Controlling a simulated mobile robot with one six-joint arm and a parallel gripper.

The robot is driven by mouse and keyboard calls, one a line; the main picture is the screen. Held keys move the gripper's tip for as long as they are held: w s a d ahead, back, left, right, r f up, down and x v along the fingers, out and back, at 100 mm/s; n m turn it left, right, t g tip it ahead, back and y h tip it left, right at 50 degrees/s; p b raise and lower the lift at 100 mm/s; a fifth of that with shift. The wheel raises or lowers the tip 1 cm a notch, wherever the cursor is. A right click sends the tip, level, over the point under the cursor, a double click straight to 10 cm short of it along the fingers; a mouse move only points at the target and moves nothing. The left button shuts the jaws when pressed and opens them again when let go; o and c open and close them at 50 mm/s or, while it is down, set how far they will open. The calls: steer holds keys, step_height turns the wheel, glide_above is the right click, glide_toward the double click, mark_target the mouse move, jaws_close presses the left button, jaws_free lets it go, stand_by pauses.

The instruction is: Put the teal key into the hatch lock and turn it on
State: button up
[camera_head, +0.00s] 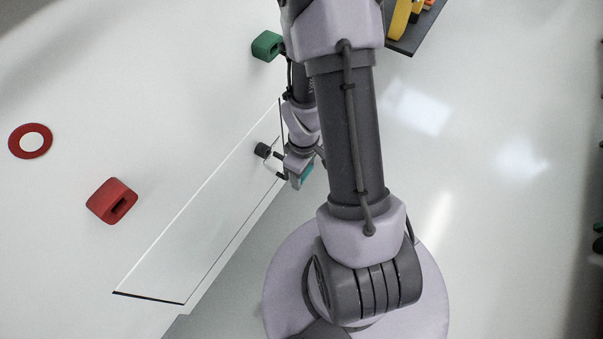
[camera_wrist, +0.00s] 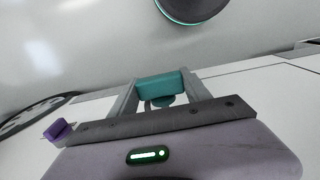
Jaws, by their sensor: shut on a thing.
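The teal key (camera_wrist: 162,86) is held between the two fingers of my gripper (camera_wrist: 160,98), its wide block-like part showing in the wrist view. In the head view a bit of the teal key (camera_head: 307,174) shows at the end of my gripper (camera_head: 300,172), beside the clear panel's right edge. A dark round piece with a teal rim (camera_wrist: 193,8), which looks like a lock face, is at the top of the wrist view. It stands apart from the key and is cut off by the frame edge. I cannot pick out this lock in the head view.
A clear panel (camera_head: 195,225) stands along the white surface at left. A red slotted block (camera_head: 111,200), a red ring (camera_head: 31,141) and a green block (camera_head: 267,46) are around it. A dark tray (camera_head: 409,40) with yellow items lies at the top. The floor at right is open.

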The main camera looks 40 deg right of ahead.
steer(key=shift+r, duration=0.1)
steer(key=shift+w+a, duration=0.35)
steer(key=shift+w, duration=0.55)
steer(key=shift+w+a, duration=0.35)
steer(key=shift+w, duration=0.55)
steer(key=shift+w+a, duration=0.35)
steer(key=shift+w, duration=0.55)
steer(key=shift+w+a, duration=0.1)
steer(key=shift+w, duration=0.25)
steer(key=shift+w+a, duration=0.25)
steer(key=shift+w, duration=0.45)
steer(key=shift+w+a, duration=0.25)
steer(key=shift+w, duration=0.45)
steer(key=o, duration=1.6)
steer(key=shift+c, duration=0.2)
